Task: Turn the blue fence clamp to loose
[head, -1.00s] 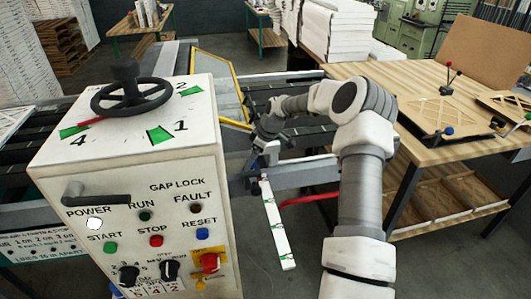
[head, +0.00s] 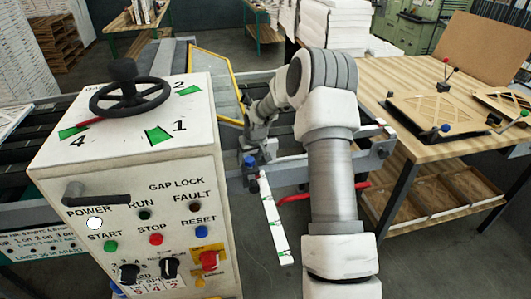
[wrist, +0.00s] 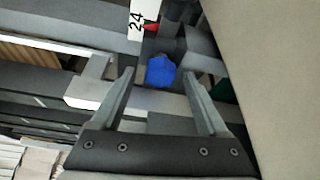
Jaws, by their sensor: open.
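The blue fence clamp (wrist: 161,71) is a rounded blue knob in the wrist view, below a white scale (wrist: 137,20) reading 24 and a red pointer (wrist: 151,27). My gripper (wrist: 159,76) is open. Its two fingers point toward the knob, one on each side in the picture. I cannot tell whether they are level with it, and no contact is visible. In the head view a small blue knob (head: 250,161) shows just below my gripper (head: 250,150), at the top of the white scale strip (head: 273,222). The fingertips are too small to make out there.
A white control cabinet (head: 120,160) with a black handwheel (head: 130,95) stands to the left. A wooden table (head: 430,155) with jigs stands to the right. A red handle (head: 300,196) sits beside the scale strip. A large pale surface (wrist: 265,60) fills the wrist view's right side.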

